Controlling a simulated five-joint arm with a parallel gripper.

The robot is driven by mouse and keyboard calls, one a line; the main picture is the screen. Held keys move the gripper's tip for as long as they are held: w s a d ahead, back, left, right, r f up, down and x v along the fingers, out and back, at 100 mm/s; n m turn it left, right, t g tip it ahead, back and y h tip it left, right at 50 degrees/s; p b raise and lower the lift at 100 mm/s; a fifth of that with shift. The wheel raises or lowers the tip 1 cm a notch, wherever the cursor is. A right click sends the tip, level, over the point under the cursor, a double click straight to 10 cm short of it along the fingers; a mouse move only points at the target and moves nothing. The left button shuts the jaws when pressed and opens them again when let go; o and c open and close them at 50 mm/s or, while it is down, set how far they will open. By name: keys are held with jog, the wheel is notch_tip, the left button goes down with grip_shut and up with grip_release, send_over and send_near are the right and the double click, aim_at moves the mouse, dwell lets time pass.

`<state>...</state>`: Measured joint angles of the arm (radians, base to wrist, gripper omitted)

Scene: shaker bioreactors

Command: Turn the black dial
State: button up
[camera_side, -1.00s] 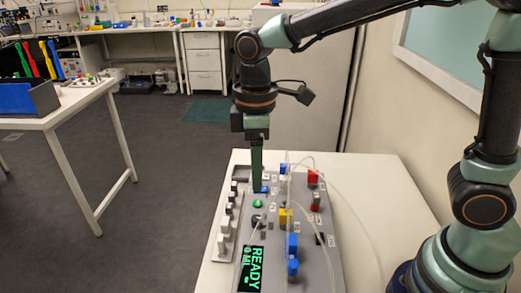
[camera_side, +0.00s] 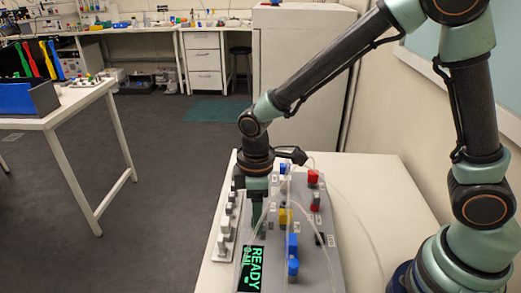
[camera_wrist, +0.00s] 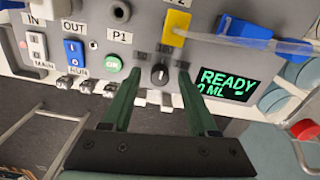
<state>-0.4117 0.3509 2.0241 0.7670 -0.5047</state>
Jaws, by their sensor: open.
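The black dial (camera_wrist: 159,75) sits on the grey panel (camera_wrist: 225,35) in the wrist view, left of the READY display. My gripper (camera_wrist: 156,80) is open, with one green finger on each side of the dial and nothing held. In that view the fingertips appear beside the dial; I cannot tell whether they touch it. In the side view my gripper (camera_side: 257,222) points down over the left part of the panel, and its fingers hide the dial there.
The green-lettered READY display (camera_side: 252,268) lies near the dial. A green button (camera_wrist: 112,64), a blue switch (camera_wrist: 75,50) and a yellow block (camera_wrist: 177,27) are close by. Blue-capped parts (camera_side: 292,256) and clear tubing stand to the right. White table is bare further right.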

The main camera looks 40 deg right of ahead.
grip_shut()
jog(key=shift+m, duration=0.3)
jog(key=m, duration=1.1)
dwell(0.4)
jog(key=shift+r+m, duration=0.1)
jog(key=shift+m, duration=0.3)
grip_release()
